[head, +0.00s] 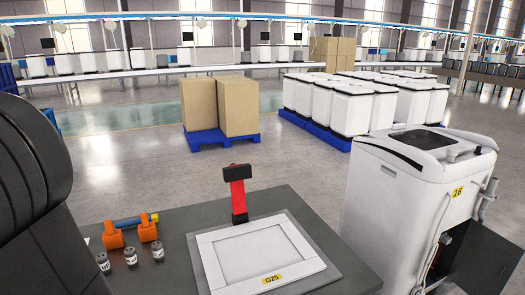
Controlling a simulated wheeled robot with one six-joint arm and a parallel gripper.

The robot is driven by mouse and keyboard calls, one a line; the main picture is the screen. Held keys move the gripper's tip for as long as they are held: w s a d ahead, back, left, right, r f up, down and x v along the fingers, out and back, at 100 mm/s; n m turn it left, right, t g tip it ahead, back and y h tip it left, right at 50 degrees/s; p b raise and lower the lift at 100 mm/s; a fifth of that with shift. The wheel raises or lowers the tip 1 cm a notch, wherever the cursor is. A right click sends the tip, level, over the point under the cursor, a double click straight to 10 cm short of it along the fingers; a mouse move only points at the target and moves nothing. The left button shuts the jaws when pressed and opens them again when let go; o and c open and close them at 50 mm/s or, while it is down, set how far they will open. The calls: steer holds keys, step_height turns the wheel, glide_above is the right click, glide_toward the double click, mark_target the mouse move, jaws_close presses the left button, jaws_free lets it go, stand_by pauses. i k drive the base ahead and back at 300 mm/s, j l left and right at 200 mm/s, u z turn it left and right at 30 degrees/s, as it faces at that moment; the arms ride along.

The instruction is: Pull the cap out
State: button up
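No part is clearly recognisable as the cap. A red upright piece with a black top (238,194) stands behind a white framed panel (262,255) tagged in yellow. A white machine (405,185) with a yellow tag stands at right; a dark panel (478,262) stands out at its lower side. My gripper is out of view.
A large dark rounded form, which looks like part of my arm, covers the left edge. Cardboard boxes (238,105) on a blue pallet and rows of white units (355,108) stand behind. Grey floor (290,160) is open between the table and pallets.

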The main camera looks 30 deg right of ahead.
mark_target(451, 152)
steer(key=z, duration=2.45)
